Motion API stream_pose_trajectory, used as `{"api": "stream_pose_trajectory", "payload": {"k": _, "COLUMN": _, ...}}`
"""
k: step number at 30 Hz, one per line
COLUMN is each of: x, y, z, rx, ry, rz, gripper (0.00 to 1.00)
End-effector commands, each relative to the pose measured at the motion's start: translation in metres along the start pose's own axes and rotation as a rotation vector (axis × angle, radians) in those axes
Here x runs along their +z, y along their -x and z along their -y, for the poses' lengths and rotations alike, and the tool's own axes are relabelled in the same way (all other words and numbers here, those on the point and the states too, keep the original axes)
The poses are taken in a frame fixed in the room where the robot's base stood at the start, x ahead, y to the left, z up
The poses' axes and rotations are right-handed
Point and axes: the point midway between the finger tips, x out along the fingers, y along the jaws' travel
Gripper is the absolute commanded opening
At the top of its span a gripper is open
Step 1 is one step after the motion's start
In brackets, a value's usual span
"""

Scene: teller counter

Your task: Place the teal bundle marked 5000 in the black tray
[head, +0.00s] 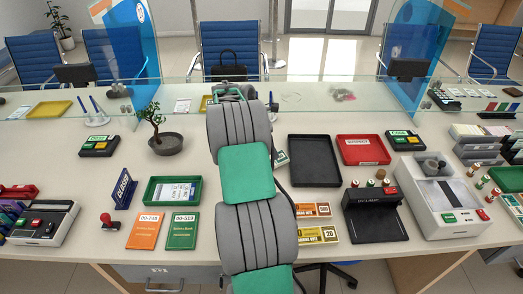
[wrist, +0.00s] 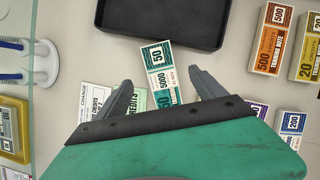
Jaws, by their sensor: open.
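The teal bundle (wrist: 160,62) with a white label reading 5000 lies on the counter in the wrist view. A small part of a teal and white bundle (head: 281,158) shows beside my arm in the head view; the rest is hidden. My gripper (wrist: 160,80) is open, with one finger on each side of the bundle's line and nothing held. I cannot tell its height above the bundle. The black tray (head: 313,160) is empty and lies right of my arm; its near part shows at the top of the wrist view (wrist: 160,20).
A red tray (head: 363,150) stands right of the black tray. Orange (wrist: 274,38) and yellow (wrist: 308,45) bundles, a blue bundle (wrist: 291,122) and a pale green slip (wrist: 133,101) lie around the gripper. A glass screen (head: 330,92) runs along the counter.

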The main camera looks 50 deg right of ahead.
Motion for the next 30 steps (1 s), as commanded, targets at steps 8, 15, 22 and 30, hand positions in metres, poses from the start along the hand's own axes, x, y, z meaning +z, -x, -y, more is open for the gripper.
{"api": "stream_pose_trajectory", "payload": {"k": 8, "x": -0.003, "y": -0.034, "z": -0.002, "rx": -0.001, "ry": 0.019, "rz": 0.001, "gripper": 0.80}}
{"api": "stream_pose_trajectory", "payload": {"k": 15, "x": -0.004, "y": -0.074, "z": -0.001, "rx": -0.001, "ry": 0.017, "rz": 0.001, "gripper": 0.80}}
{"api": "stream_pose_trajectory", "payload": {"k": 22, "x": -0.004, "y": -0.077, "z": -0.002, "rx": 0.002, "ry": 0.016, "rz": 0.001, "gripper": 0.78}}
{"api": "stream_pose_trajectory", "payload": {"k": 30, "x": -0.003, "y": -0.077, "z": -0.002, "rx": 0.001, "ry": 0.015, "rz": 0.001, "gripper": 0.56}}
